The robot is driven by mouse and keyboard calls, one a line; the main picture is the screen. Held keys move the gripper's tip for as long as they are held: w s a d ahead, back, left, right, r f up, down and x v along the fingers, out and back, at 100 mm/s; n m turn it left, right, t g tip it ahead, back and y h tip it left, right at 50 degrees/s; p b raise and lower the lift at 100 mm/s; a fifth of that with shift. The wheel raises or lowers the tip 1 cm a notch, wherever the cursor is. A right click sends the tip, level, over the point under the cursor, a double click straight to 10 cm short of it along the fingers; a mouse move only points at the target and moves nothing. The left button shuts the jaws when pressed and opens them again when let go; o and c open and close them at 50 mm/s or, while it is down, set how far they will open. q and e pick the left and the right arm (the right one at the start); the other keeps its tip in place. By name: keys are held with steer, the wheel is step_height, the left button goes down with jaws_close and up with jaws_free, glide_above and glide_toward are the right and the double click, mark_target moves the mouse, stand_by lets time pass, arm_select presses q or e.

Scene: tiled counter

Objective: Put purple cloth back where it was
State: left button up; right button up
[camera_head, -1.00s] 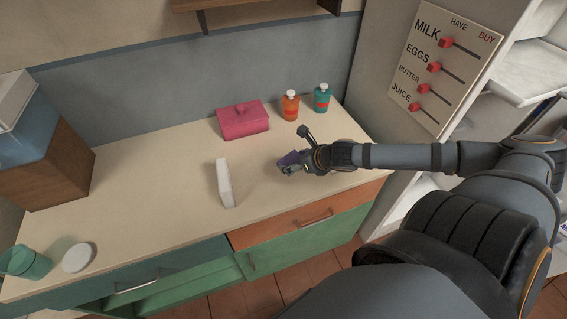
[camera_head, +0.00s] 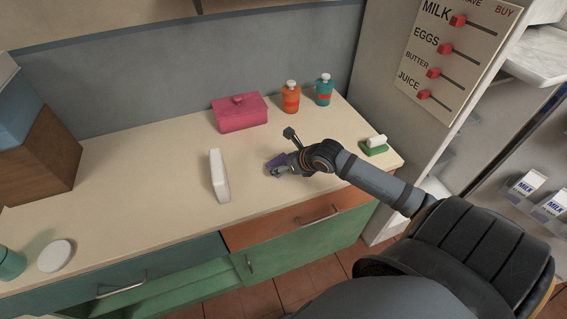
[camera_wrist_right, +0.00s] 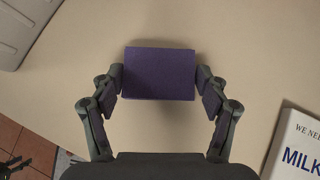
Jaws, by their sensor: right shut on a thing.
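The purple cloth (camera_wrist_right: 160,73) is a small dark purple block-like piece. In the right wrist view it sits between the two fingertips of my right gripper (camera_wrist_right: 160,85), which is shut on it. In the head view the purple cloth (camera_head: 277,161) shows at the end of my right gripper (camera_head: 279,166), over the counter, right of the white carton. I cannot tell whether the cloth touches the counter.
A pink box (camera_head: 240,117), an orange bottle (camera_head: 291,98) and a teal bottle (camera_head: 324,90) stand behind. A green-and-white item (camera_head: 375,146) lies at the right end. The left middle counter is clear.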

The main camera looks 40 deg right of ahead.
steer(key=shift+f+b, duration=0.2)
steer(key=shift+b, duration=0.15)
steer(key=o, duration=1)
steer(key=shift+r, duration=0.1)
